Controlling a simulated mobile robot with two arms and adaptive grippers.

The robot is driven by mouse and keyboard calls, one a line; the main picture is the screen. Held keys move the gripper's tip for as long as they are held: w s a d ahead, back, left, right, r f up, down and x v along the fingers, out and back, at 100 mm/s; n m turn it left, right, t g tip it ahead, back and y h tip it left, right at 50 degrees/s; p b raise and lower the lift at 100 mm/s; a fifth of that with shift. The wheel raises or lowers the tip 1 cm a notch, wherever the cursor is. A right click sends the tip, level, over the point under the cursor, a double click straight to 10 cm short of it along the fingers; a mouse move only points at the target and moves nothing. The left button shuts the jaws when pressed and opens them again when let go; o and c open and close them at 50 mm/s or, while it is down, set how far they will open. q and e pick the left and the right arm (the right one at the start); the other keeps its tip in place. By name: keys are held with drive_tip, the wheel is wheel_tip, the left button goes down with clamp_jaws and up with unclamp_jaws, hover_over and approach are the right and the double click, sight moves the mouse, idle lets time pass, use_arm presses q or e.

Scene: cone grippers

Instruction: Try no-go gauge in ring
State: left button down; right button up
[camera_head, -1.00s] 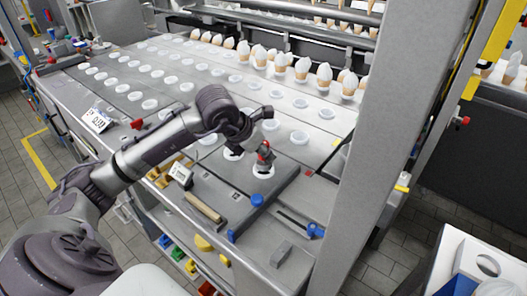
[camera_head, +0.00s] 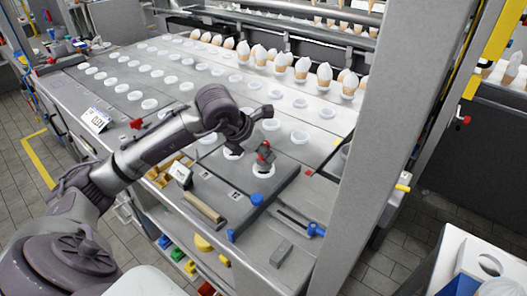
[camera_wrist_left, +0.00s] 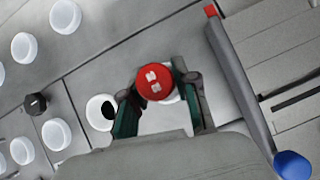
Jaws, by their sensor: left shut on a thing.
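My left gripper (camera_wrist_left: 160,100) is shut on the gauge, whose red cap (camera_wrist_left: 155,82) with pale markings faces the wrist camera. In the head view the gauge shows as a small red-and-dark piece (camera_head: 264,156) standing over a white ring (camera_head: 263,171). The ring also shows partly in the wrist view (camera_wrist_left: 173,97), behind the red cap. The gauge's lower end is hidden, so I cannot tell whether it is inside the ring or just above it. My right gripper is in neither view.
Next to it is a white ring with a dark opening (camera_wrist_left: 101,112). A grey bar with a blue knob (camera_wrist_left: 293,165) runs along the right. Rows of white cups (camera_head: 150,104) and filled cones (camera_head: 302,68) lie beyond. A grey post (camera_head: 345,150) stands at the right.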

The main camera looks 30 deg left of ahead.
use_arm(q)
drive_tip(key=shift+f+b, duration=0.65)
drive_tip(key=shift+b, duration=0.05)
idle(2.0)
drive_tip(key=shift+r+n+y, duration=0.15)
drive_tip(key=shift+n+y, duration=0.35)
drive_tip(key=shift+n, duration=0.3)
drive_tip(key=shift+r, duration=0.15)
drive_tip(key=shift+r+p, duration=2.4)
drive_tip(key=shift+r, duration=1.5)
drive_tip(key=shift+f, duration=0.1)
